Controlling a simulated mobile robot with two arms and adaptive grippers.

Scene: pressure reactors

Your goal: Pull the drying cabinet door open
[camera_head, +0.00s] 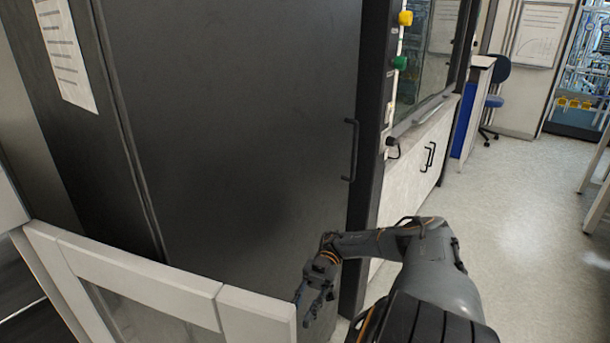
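A white-framed door with a glass pane (140,279), which looks like the drying cabinet door, stands swung out from a white cabinet body at the lower left. Its free edge ends near the bottom middle. My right gripper (315,304) points down right beside this free edge, with its fingers close to the frame. I cannot tell whether they touch the door, or how far apart the fingers are. No handle on the white door shows. My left gripper is not in view.
A tall black cabinet (240,120) with a black bar handle (352,150) stands close behind the white door. A fume hood with a white base cabinet (411,180) follows on the right. The pale floor (510,230) is clear at the right; a blue chair (497,85) stands farther back.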

